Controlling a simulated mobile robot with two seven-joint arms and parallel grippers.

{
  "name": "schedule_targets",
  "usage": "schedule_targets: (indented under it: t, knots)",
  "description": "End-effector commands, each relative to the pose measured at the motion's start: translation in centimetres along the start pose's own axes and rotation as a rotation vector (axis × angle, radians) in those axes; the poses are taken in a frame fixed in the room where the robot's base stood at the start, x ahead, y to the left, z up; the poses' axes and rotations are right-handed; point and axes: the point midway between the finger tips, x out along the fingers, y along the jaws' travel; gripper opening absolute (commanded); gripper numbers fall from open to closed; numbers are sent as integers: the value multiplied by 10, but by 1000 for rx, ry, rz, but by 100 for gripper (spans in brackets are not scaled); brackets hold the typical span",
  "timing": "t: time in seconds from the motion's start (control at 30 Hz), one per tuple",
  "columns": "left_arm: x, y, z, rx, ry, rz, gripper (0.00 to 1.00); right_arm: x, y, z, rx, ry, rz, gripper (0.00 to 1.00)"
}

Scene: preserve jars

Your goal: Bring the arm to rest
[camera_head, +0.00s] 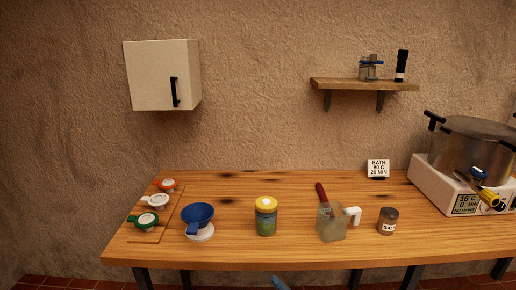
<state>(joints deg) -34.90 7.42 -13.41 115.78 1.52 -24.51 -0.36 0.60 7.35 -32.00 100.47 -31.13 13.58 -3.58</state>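Neither of my grippers can be made out in the head view. A small blue-grey shape (280,283) shows at the bottom edge, below the table front; I cannot tell which part it is. A jar with a yellow lid (265,216) stands upright mid-table with green contents.
The wooden table (300,255) has free room at its back middle. A board (147,235) with several clip-like lids lies left. A large pot (475,150) stands on a white heater (440,187) at right. A wall cabinet (155,78) is shut; a shelf (365,86) holds a jar and torch.

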Motion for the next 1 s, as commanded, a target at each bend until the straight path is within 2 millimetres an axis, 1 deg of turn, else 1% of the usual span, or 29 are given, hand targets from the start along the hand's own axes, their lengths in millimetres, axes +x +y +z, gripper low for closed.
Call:
schedule_targets:
  t: [0.03, 0.07, 0.1, 0.17, 0.2, 0.27, 0.3, 0.37, 0.4, 0.47, 0.5, 0.63, 0.7, 0.87, 1.0]
  knots:
    - [0, 0, 0, 0, 0, 0, 100, -31, -5, 18, 97, -121, 25, 100]
    - [0, 0, 0, 0, 0, 0, 100, -49, -7, 28, 152, -192, 39, 100]
    - [0, 0, 0, 0, 0, 0, 100, -72, -10, 41, 224, -282, 55, 100]
    - [0, 0, 0, 0, 0, 0, 100, -108, -16, 56, 323, -409, 75, 100]
    - [0, 0, 0, 0, 0, 0, 100, -131, -21, 65, 384, -486, 85, 100]
    - [0, 0, 0, 0, 0, 0, 100, -162, -28, 73, 464, -587, 96, 100]
    - [0, 0, 0, 0, 0, 0, 100, -182, -33, 77, 513, -648, 100, 100]
    - [0, 0, 0, 0, 0, 0, 100, -209, -40, 81, 577, -730, 106, 100]
    - [0, 0, 0, 0, 0, 0, 100, -227, -44, 83, 617, -781, 109, 100]
    - [0, 0, 0, 0, 0, 0, 100, -251, -50, 84, 673, -852, 112, 100]
    - [0, 0, 0, 0, 0, 0, 100, -267, -55, 84, 708, -897, 113, 100]
    - [0, 0, 0, 0, 0, 0, 100, -316, -68, 79, 819, -1033, 113, 100]
    - [-15, 1, -20, 4, 2, -2, 100, -304, -49, 63, 809, -1021, 115, 100]
    - [-33, 1, -45, 13, 5, -5, 100, -296, -28, 42, 796, -1018, 114, 100]
    - [-51, 1, -68, 21, 11, -9, 100, -288, -8, 22, 785, -1013, 114, 100]
